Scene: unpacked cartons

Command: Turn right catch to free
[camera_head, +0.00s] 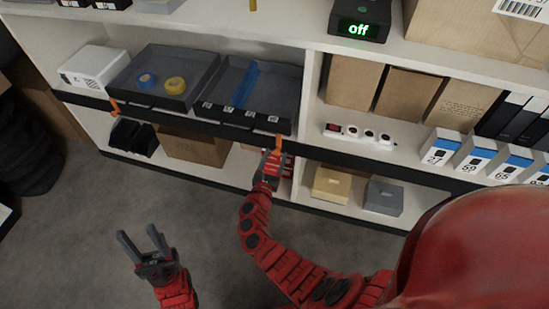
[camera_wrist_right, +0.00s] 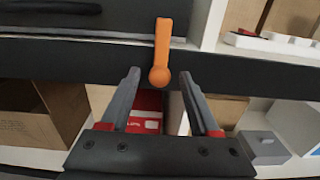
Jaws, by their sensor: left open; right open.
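The right catch (camera_head: 279,142) is a small orange lever on the black shelf edge below the dark trays. In the right wrist view the orange catch (camera_wrist_right: 163,45) stands upright, its rounded end low and its bar pointing up over the tray front. My right gripper (camera_head: 270,158) is open in front of it. In the right wrist view my right gripper (camera_wrist_right: 159,76) has one finger on each side of the catch's rounded end, with nothing held. The left catch (camera_head: 114,107) is another orange lever. My left gripper (camera_head: 142,238) is open and empty over the floor.
A dark tray (camera_head: 203,50) holds a blue and a yellow tape roll; a second tray (camera_head: 285,85) is beside it. Cartons (camera_head: 195,147) stand on the lower shelf. A white power strip (camera_head: 358,136) lies to the right. The grey floor (camera_head: 80,225) at left is clear.

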